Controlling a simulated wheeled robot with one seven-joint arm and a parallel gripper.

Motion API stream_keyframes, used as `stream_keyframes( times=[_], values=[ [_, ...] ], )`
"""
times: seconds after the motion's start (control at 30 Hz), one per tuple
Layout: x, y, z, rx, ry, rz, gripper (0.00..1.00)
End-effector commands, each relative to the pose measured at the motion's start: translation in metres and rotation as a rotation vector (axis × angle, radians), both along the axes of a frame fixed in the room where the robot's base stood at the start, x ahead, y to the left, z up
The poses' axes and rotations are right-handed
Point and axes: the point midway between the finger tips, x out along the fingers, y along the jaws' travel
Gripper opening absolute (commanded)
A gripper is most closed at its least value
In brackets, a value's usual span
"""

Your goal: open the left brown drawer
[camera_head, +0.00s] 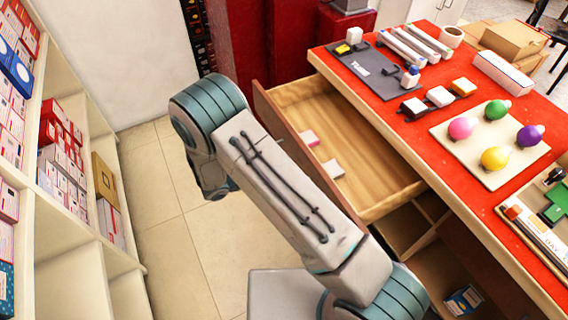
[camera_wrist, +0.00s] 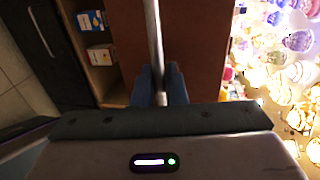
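The brown drawer (camera_head: 288,118) stands pulled out from the red-topped table in the head view. Its light wooden inside shows, with a pink-and-white block (camera_head: 309,138) and a pale block (camera_head: 333,168) in it. In the wrist view, the brown drawer front (camera_wrist: 205,50) carries a long pale handle bar (camera_wrist: 153,25). My gripper (camera_wrist: 159,88) has its two blue-grey fingers on either side of this bar, closed in on it. In the head view my arm crosses in front of the drawer, and the gripper is hidden.
The red tabletop (camera_head: 400,135) holds a board with coloured bulbs (camera_head: 470,165) and several small items. Open compartments with small boxes (camera_head: 463,299) lie below the drawer. White shelves (camera_head: 65,245) stand at left. Tiled floor (camera_head: 160,235) is clear between shelves and table.

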Motion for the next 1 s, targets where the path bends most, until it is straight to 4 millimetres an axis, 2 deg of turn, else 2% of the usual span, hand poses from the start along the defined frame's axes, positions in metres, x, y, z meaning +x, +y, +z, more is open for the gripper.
stream_keyframes(
  times=[0.33, 0.47, 0.57, 0.8, 1.0],
  values=[
    [0.0, -0.001, 0.0, 0.001, 0.0, -0.005, 0.26],
    [-0.004, 0.008, 0.002, 0.002, -0.001, -0.005, 0.26],
    [-0.011, 0.024, 0.005, 0.003, -0.002, -0.002, 0.26],
    [-0.035, 0.074, 0.016, 0.004, -0.001, -0.001, 0.26],
    [-0.05, 0.106, 0.024, 0.003, -0.002, -0.002, 0.26]
  ],
)
